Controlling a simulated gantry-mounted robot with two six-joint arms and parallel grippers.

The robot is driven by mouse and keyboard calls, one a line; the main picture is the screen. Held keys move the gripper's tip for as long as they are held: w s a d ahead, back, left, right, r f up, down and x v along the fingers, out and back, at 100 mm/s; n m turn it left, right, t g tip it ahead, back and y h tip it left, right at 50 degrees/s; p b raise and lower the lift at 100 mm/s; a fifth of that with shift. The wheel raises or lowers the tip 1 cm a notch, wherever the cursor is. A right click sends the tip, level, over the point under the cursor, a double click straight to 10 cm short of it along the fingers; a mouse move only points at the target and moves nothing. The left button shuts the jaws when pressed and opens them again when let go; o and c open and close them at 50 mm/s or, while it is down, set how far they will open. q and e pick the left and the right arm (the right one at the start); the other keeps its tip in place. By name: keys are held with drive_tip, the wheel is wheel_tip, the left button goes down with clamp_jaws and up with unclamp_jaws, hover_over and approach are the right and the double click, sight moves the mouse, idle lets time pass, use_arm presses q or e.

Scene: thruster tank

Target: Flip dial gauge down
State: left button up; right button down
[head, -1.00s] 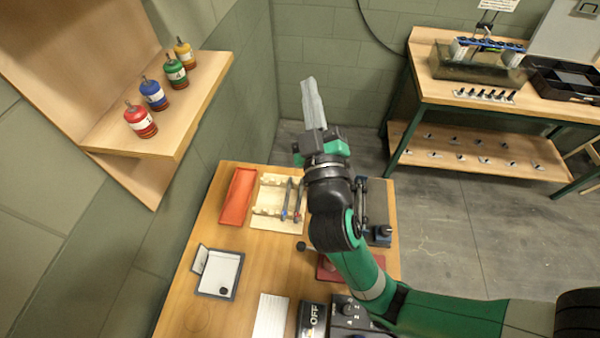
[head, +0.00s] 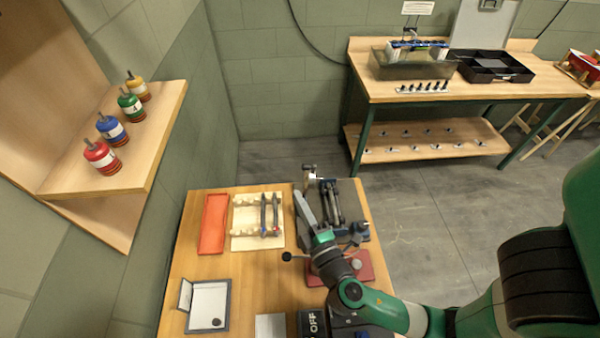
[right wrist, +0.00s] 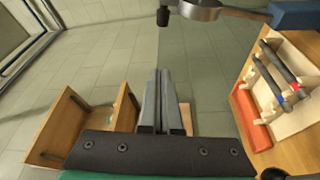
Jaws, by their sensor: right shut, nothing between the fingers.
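What looks like the dial gauge (head: 309,174) is a small light metal piece with dark parts, at the back left of a dark fixture plate (head: 362,212) on the wooden bench. In the right wrist view it seems to be the round metal part with a black stem (right wrist: 200,9) at the top edge, partly cut off. My right gripper (head: 299,194) is shut and empty, its fingers pointing up the picture, just in front and left of the gauge. Its tips (right wrist: 160,72) appear apart from the gauge. My left gripper is out of view.
A cream rack with two dark rods (head: 243,240) and an orange tray (head: 212,225) lie left of the gripper. A red block (head: 368,268) sits near my right wrist. A shelf (head: 165,125) with several coloured bottles is on the left wall.

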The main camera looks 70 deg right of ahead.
drive_tip(key=w+d+p, duration=0.2)
drive_tip(key=w+d, duration=0.1)
drive_tip(key=d, duration=0.5)
drive_tip(key=shift+d, duration=0.15)
